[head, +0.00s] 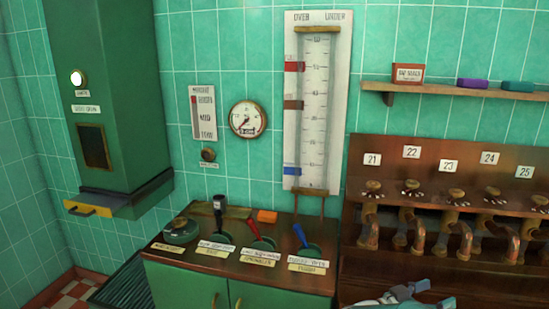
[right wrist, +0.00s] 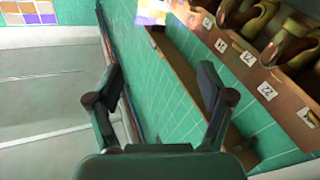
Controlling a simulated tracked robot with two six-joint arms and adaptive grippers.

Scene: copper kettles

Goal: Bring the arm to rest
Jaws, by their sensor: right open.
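My right gripper (head: 426,295) shows at the bottom edge of the head view, in front of the wooden rack with taps; most of its arm is cut off. In the right wrist view its two dark fingers (right wrist: 160,82) stand wide apart with nothing between them. Beyond the fingers there are green tiles and a brown wooden edge. My left gripper is not in view.
A green cabinet (head: 215,290) with several coloured levers stands left of my right gripper. The wooden rack (head: 390,255) carries taps numbered 21 to 25. A shelf (head: 450,90) with small boxes hangs above. A green column (head: 110,110) stands at far left.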

